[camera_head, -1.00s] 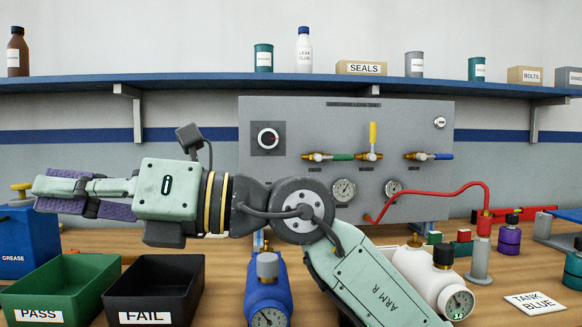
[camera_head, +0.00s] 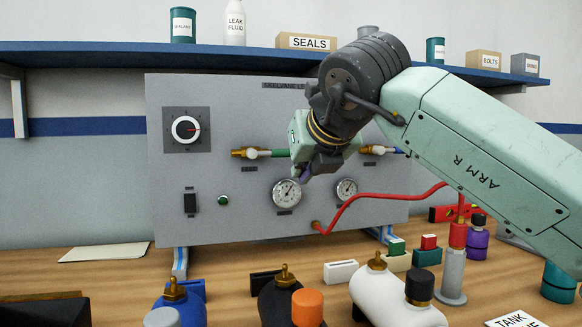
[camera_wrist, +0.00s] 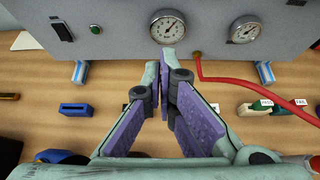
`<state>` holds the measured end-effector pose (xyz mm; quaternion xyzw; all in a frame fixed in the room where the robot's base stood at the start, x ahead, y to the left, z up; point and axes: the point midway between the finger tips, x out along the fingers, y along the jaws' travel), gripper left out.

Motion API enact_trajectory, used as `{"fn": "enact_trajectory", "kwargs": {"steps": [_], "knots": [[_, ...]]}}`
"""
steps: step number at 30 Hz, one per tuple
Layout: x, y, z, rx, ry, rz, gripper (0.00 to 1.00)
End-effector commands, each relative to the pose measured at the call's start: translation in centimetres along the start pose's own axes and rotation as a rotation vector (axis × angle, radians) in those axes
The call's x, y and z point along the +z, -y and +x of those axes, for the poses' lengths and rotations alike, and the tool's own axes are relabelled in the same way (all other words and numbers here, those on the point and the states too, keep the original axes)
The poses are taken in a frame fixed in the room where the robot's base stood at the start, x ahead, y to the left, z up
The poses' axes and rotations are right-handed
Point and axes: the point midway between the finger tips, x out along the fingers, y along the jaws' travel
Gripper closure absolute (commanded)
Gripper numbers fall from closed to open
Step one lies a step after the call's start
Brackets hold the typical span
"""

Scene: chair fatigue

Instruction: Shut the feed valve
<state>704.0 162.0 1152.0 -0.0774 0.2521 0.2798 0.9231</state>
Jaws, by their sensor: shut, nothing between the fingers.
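The grey panel (camera_head: 230,225) carries a row of brass valves with coloured handles. A green-handled valve (camera_head: 258,153) has its handle lying horizontal. A blue-handled valve (camera_head: 380,150) at the right also has its handle horizontal. The yellow-handled valve between them is hidden behind my arm. My gripper (camera_head: 305,174) is in front of the panel, just above the gauges and pointing down. In the wrist view, my gripper (camera_wrist: 161,58) has its fingertips together and empty, below a gauge (camera_wrist: 168,27). No valve shows there.
A red hose (camera_head: 380,197) curves from the panel to a grey stand (camera_head: 453,277). A shelf (camera_head: 255,60) runs above the panel. A dial (camera_head: 186,129) is at the panel's upper left.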

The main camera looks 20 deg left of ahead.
Motion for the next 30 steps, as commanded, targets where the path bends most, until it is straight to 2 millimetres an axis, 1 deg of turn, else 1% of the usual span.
{"fn": "enact_trajectory", "kwargs": {"steps": [7,11,14,25,27,30], "knots": [[0.0,-0.1,0.1,0.004,0.0,0.0,1.0],[0.0,-0.1,1.0,0.005,-0.001,0.0,1.0],[0.0,-0.2,2.4,0.007,-0.002,0.0,1.0],[0.1,-0.3,10.2,0.008,-0.002,-0.001,1.0],[1.7,-0.2,9.4,0.006,0.003,0.0,1.0],[2.8,-0.3,9.0,0.007,0.002,0.0,1.0]]}}
